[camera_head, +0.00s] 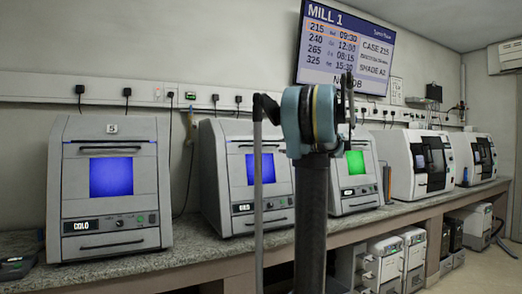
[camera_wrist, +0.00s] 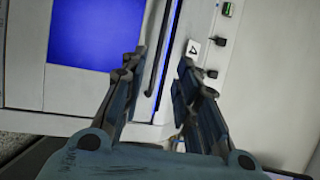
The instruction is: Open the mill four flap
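In the wrist view a white machine front carries a tag (camera_wrist: 193,48) with a sideways mark that looks like a 4. Its flap has a blue window (camera_wrist: 85,35) and a long dark bar handle (camera_wrist: 172,32). My gripper (camera_wrist: 161,68) is open, with its two fingers on either side of the handle's line. I cannot tell whether they touch it. In the head view, the second machine (camera_head: 223,190) from the left has a blue window and a shut flap. My arm hides part of it, including any number tag.
A grey machine tagged 5 (camera_head: 110,190) stands at the left with a blue window. A machine with a green window (camera_head: 356,163) stands right of my arm, with more white machines beyond. All sit on a speckled counter (camera_head: 190,247). A wall screen (camera_head: 345,45) hangs above.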

